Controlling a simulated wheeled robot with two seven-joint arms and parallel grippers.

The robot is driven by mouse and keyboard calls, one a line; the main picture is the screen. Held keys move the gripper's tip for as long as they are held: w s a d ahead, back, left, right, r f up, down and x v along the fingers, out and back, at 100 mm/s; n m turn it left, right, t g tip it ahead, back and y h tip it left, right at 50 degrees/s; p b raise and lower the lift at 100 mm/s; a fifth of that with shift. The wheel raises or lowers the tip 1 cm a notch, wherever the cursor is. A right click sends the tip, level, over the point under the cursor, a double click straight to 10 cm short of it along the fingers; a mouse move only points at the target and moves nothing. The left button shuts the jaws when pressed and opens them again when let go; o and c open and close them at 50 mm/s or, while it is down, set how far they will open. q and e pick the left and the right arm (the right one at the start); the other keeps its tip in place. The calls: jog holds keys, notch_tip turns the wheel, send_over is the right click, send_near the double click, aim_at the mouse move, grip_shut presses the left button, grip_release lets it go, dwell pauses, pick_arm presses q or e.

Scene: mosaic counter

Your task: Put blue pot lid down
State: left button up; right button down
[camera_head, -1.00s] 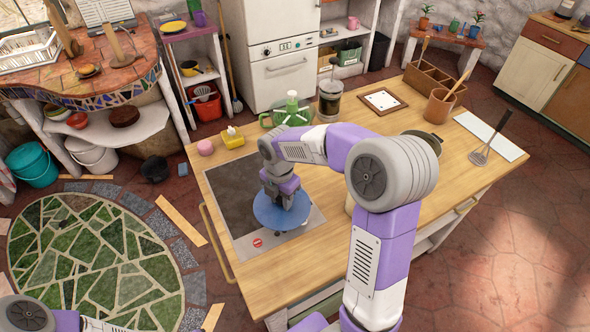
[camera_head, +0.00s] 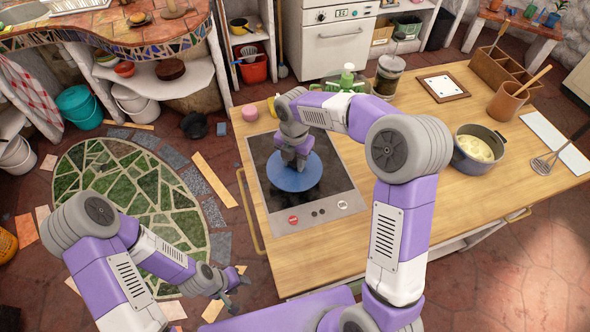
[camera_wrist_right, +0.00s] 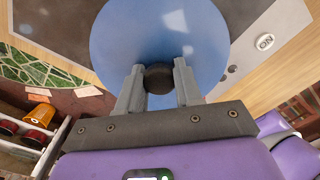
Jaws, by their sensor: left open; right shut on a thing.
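The blue pot lid (camera_head: 292,181) is a round disc lying level over the front half of the black cooktop (camera_head: 262,150). My right gripper (camera_head: 296,160) is above it, shut on its dark knob. In the right wrist view the knob (camera_wrist_right: 158,79) sits between the two fingers (camera_wrist_right: 158,88), with the blue lid (camera_wrist_right: 120,35) beyond them. I cannot tell whether the lid touches the cooktop or hovers just above it. My left gripper (camera_head: 232,286) is open and empty, off the counter's left front side, above the floor.
An uncovered grey pot (camera_head: 476,163) with pale yellow contents stands right of my right arm. A green bottle (camera_head: 347,78), a French press (camera_head: 388,76), a framed tile (camera_head: 443,86) and a whisk (camera_head: 562,151) are also on the counter. The wooden front left corner is clear.

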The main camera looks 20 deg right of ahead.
aim_at(294, 171)
notch_tip(294, 171, down, 5)
jog(key=shift+b, duration=0.4)
jog(key=shift+f, duration=0.15)
jog(key=c, duration=0.8)
grip_release()
jog(key=shift+o, duration=0.2)
notch_tip(294, 171, up, 12)
jog(key=shift+r+p, duration=0.2)
jog(key=shift+p, duration=0.9)
